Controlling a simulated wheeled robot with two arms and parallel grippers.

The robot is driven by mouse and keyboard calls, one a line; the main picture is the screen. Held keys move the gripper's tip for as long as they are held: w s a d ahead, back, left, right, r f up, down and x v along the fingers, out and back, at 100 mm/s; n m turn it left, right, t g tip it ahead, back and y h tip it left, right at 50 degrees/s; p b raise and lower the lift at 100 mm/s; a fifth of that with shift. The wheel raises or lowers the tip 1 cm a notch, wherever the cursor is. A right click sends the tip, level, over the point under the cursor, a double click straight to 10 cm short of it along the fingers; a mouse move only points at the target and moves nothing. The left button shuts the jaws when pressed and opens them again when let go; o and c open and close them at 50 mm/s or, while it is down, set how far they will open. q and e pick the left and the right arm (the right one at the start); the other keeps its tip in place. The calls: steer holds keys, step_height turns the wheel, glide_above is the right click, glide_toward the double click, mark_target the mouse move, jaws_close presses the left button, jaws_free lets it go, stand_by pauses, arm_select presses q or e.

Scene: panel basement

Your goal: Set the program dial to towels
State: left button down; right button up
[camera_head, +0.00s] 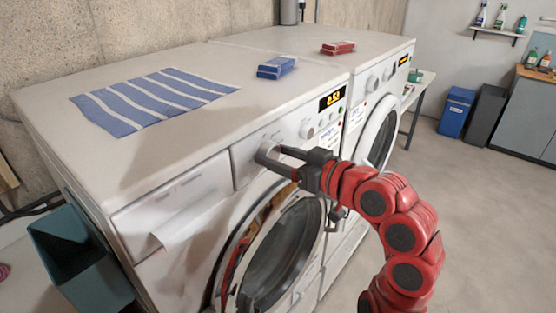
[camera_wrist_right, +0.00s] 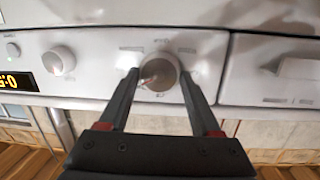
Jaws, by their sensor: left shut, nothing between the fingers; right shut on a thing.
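The program dial (camera_wrist_right: 160,74) is a round knob on the front panel of the nearer white washing machine (camera_head: 170,205). In the right wrist view it sits between the two fingertips of my right gripper (camera_wrist_right: 157,76), which is shut on it. Small printed labels surround the dial, too blurred to read. In the head view my right gripper (camera_head: 268,154) reaches the panel from the right, beside the detergent drawer; its fingers largely hide the dial. My left gripper is not seen in either view.
A smaller knob (camera_head: 307,130) and a lit display (camera_head: 331,99) are right of the dial. A teal bin (camera_head: 77,258) stands at left. Floor at right is open.

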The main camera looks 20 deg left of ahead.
steer(key=shift+w+m+g, duration=0.1)
steer(key=shift+m+g, duration=0.2)
steer(key=shift+m, duration=0.9)
steer(key=shift+m+g+p, duration=0.3)
steer(key=shift+m+p, duration=0.05)
steer(key=shift+m, duration=0.95)
steer(key=o, duration=1.4)
steer(key=shift+w, duration=0.1)
steer(key=shift+d, duration=0.1)
steer(key=b+v, duration=0.3)
steer(key=v, duration=1.4)
steer(key=shift+d+f+b, duration=0.1)
steer(key=shift+d+b, duration=0.1)
steer(key=shift+b, duration=0.15)
